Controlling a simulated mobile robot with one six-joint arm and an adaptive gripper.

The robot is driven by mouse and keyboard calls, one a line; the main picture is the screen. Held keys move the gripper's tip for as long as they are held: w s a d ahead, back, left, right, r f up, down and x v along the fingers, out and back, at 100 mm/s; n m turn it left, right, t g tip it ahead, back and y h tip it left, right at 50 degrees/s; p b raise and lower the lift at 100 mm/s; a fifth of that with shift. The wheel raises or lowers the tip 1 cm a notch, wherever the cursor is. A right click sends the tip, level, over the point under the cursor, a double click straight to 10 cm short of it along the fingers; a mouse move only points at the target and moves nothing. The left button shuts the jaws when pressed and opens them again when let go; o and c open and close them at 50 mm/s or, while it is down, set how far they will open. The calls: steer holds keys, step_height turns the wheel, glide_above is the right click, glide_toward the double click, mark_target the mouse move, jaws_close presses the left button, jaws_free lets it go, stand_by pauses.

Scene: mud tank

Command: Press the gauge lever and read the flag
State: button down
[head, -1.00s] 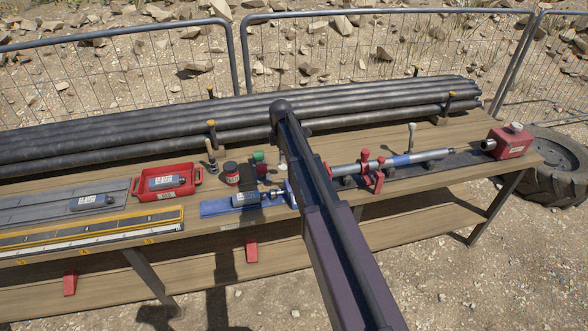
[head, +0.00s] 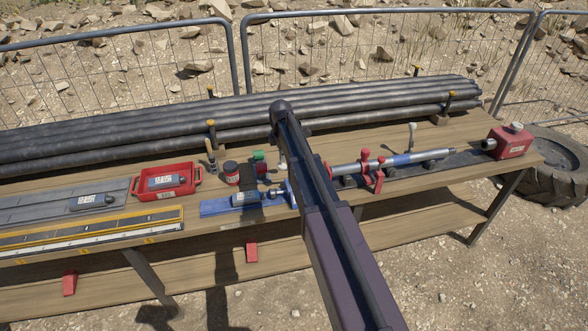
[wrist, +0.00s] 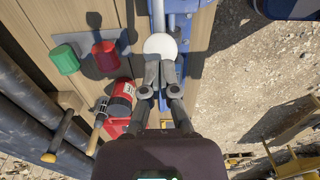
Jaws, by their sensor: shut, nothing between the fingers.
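My gripper (wrist: 160,74) is shut and empty in the wrist view, with its two fingertips side by side. The tips lie at the lower edge of a round white knob (wrist: 160,45), overlapping it in the picture; I cannot tell whether they touch. The knob is beside a blue fixture (wrist: 182,28), with a grey rod running up from it. In the head view the blue fixture with a grey cylinder (head: 246,199) lies on the bench, left of my arm. My arm hides the gripper there. I cannot make out a flag.
Green (wrist: 66,58) and red (wrist: 105,56) caps and a red can (wrist: 122,93) stand close left of my gripper. A red tray (head: 166,190) sits farther left on the bench. Black pipes (head: 120,135) line the back. A clamped rod (head: 400,160) and red box (head: 510,143) are right.

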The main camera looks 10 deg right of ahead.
mark_target(282, 165)
steer(key=shift+f+b, duration=2.85)
steer(key=shift+f, duration=0.1)
steer(key=shift+r, duration=0.15)
step_height(282, 165, up, 11)
steer(key=p, duration=1.1)
steer(key=shift+s+m, duration=0.3)
steer(key=shift+s, duration=0.35)
steer(key=s+f+m+b, duration=0.1)
steer(key=s+m, duration=1.6)
steer(key=s, duration=1)
steer(key=shift+s+f, duration=0.15)
steer(key=shift+s, duration=0.25)
